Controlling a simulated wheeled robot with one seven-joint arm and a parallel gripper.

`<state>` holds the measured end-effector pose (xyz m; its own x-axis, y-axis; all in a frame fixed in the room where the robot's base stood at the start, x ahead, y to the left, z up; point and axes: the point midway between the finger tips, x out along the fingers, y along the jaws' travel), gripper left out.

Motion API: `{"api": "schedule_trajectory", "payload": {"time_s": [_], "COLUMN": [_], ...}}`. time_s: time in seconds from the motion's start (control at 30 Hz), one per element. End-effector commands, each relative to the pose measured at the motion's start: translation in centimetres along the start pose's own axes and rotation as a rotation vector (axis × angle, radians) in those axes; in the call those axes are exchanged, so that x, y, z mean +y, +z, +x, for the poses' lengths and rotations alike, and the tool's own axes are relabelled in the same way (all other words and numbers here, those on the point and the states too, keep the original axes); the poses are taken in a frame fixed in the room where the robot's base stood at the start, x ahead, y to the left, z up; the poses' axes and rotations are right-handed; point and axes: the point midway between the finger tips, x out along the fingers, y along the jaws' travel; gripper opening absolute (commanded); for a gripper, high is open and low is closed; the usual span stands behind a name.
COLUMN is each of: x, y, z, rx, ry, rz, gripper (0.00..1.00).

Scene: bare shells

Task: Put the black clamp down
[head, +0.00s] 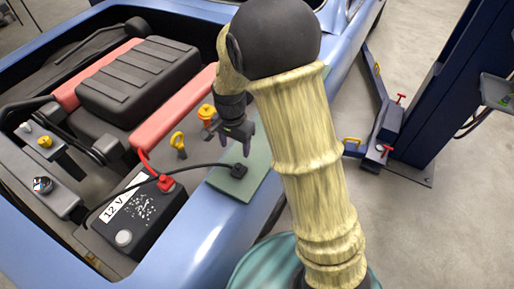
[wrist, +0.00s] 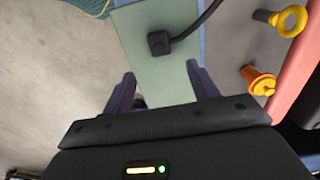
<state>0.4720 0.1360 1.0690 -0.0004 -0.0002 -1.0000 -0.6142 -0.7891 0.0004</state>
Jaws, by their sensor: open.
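The black clamp (head: 238,171), on the end of a black cable, rests on a green mat (head: 252,188) on the car's blue edge. It also shows in the wrist view (wrist: 159,43), lying on the mat (wrist: 150,75) ahead of my gripper. My gripper (head: 235,146) is just above and behind the clamp in the head view. In the wrist view the two fingers of my gripper (wrist: 160,84) are spread apart with nothing between them. The clamp is beyond the fingertips and clear of them.
A 12 V battery (head: 130,220) with a red clamp (head: 165,183) sits in the engine bay. A yellow dipstick ring (head: 178,140) and an orange cap (head: 207,112) stand close to my gripper. A blue lift post (head: 425,90) stands at right.

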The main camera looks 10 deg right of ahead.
Motion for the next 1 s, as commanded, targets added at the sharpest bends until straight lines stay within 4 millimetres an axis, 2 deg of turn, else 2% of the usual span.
{"api": "schedule_trajectory", "payload": {"time_s": [0.07,0.17,0.27,0.37,0.5,0.6,0.73,1.0], "x": [0.4,2.0,5.0,8.8,14.1,16.8,18.3,18.4], "y": [-0.1,-0.5,-0.8,-0.9,0.0,0.8,1.5,1.5], "z": [-0.3,-1.1,-2.4,-3.8,-5.2,-5.7,-5.9,-5.8], "rx": [0.003,0.013,0.035,0.077,0.15,0.193,0.222,0.224], "ry": [-0.005,-0.021,-0.048,-0.074,-0.09,-0.086,-0.077,-0.076], "rz": [-0.01,-0.056,-0.147,-0.274,-0.465,-0.573,-0.65,-0.661], "gripper": [0.59,0.59,0.59,0.59,0.59,0.59,0.59,0.59]}}
